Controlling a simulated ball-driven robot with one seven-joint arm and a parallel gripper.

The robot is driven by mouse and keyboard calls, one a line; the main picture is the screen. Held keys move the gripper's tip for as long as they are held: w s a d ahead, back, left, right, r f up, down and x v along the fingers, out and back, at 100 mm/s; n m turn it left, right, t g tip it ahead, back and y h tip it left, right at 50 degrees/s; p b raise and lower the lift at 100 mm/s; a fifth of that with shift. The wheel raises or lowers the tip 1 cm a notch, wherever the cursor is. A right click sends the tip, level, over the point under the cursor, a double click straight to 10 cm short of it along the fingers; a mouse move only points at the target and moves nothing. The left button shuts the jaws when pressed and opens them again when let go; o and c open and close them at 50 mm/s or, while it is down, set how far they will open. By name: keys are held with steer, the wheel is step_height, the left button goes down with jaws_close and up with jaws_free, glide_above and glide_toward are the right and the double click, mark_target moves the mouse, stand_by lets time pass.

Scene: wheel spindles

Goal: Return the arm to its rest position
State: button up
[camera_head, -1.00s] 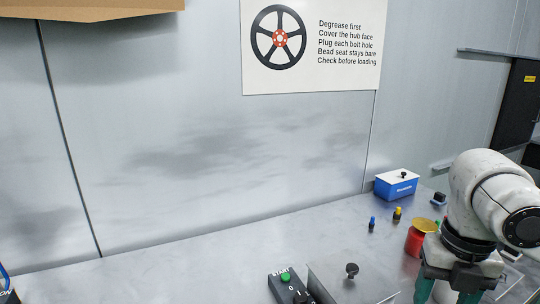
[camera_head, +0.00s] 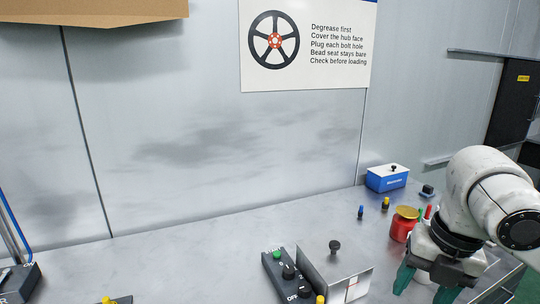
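My arm comes in at the right edge, with its white wrist bent downward. My gripper (camera_head: 425,287) has two teal fingers pointing down over the right part of the steel table (camera_head: 210,232). The fingers stand apart, and I see nothing held between them. Their tips lie close to the lower picture edge. The gripper is just below and right of a red can with a yellow top (camera_head: 402,228); I cannot tell its height above the table.
A control box with knobs (camera_head: 288,275) and a metal panel with a black knob (camera_head: 337,262) stand left of my gripper. A blue box (camera_head: 387,180) and small blue (camera_head: 360,212) and yellow (camera_head: 385,204) plugs stand behind. The table's left middle is clear.

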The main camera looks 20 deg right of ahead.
steer(key=w+a+m+t+y, duration=0.45)
steer(key=w+a+m, duration=0.25)
steer(key=w+a, duration=0.3)
steer(key=s+a+f+m, duration=0.2)
steer(key=a+f+m, duration=0.3)
steer(key=f+m, duration=0.35)
steer(key=s+f+m+g+h, duration=0.1)
steer(key=s+f+m, duration=0.35)
steer(key=f, duration=0.35)
steer(key=s+f+m+g+h, duration=0.1)
steer(key=s+f+m, duration=0.2)
steer(key=s+f, duration=0.35)
steer(key=s+d+f+m+g+h, duration=0.1)
steer(key=s+d+f+m, duration=0.1)
steer(key=s, duration=0.5)
steer(key=s+d+f+m+g+h, duration=0.2)
steer(key=s+d+f, duration=0.2)
steer(key=s+f, duration=0.2)
steer(key=shift+s+d+f, duration=0.15)
steer(key=shift+s+f, duration=0.2)
steer(key=shift+s, duration=0.05)
steer(key=shift+h, duration=0.25)
